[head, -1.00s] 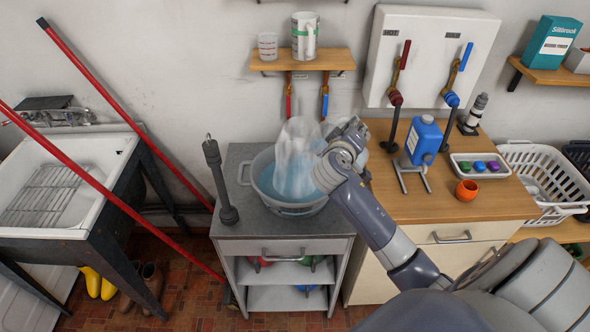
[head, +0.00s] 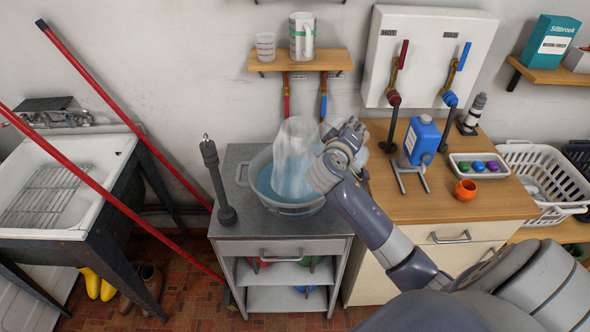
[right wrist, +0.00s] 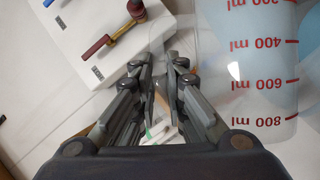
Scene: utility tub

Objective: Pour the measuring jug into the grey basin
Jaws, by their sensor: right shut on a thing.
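The clear measuring jug (head: 295,145) is over the grey basin (head: 290,208), its narrower end up, so it looks tipped over. In the right wrist view its wall (right wrist: 250,75) shows red ml marks upside down, with pale blue around them. Blue liquid lies in the basin; how much is left in the jug I cannot tell. My right gripper (head: 335,142) is shut on the jug at its right side. Its fingers (right wrist: 172,72) are close together beside the clear wall in the wrist view; the exact grip is unclear. My left gripper is out of view.
The basin stands on a grey cart (head: 240,228) with a dark upright post (head: 217,180) at its left.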

